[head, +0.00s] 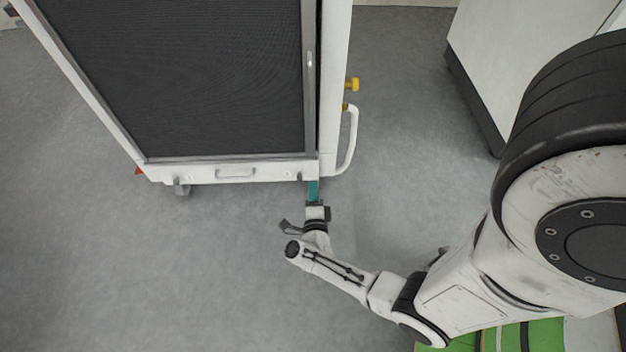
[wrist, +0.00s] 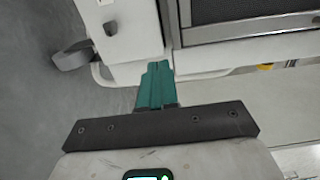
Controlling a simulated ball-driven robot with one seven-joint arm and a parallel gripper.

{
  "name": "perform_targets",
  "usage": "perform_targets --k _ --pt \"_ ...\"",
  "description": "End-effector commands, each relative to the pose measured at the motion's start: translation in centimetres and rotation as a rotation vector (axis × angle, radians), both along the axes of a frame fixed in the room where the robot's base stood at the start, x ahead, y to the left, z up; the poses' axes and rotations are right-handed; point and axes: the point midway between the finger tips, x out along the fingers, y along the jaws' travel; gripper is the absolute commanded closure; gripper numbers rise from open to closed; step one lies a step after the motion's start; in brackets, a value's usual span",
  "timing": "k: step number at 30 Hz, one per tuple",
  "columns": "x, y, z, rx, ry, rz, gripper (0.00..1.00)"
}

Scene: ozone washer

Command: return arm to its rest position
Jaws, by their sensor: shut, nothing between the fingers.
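My gripper (head: 313,188) is at the end of my arm, with teal fingers pointing at the lower right corner of the ozone washer (head: 240,172). In the wrist view the teal fingers (wrist: 157,83) lie side by side, closed, with nothing between them. Their tips overlap the washer's white lower edge in the picture; I cannot tell whether they touch it. My arm reaches in from the right of the head view, low and bent.
The washer has a dark mesh panel (head: 215,75), a white side handle (head: 351,140), a yellow knob (head: 352,84) and a caster (head: 182,188). A white cabinet (head: 490,60) stands at the upper right. Grey floor (head: 120,270) is clear at left and in front.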

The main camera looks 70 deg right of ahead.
Motion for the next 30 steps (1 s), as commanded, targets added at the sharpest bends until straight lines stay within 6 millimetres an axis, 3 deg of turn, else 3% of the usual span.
perform_targets --k 6,12,23,26,30 --pt "-1.2 3.3 0.2 0.001 0.003 0.002 1.00" --pt "-1.9 5.3 0.0 0.000 0.002 0.001 1.00" --pt "-2.0 5.8 0.0 0.001 0.001 0.006 1.00" --pt "-0.6 6.1 0.4 0.004 0.010 0.065 1.00" --pt "4.0 7.7 1.6 0.006 0.056 0.276 1.00"
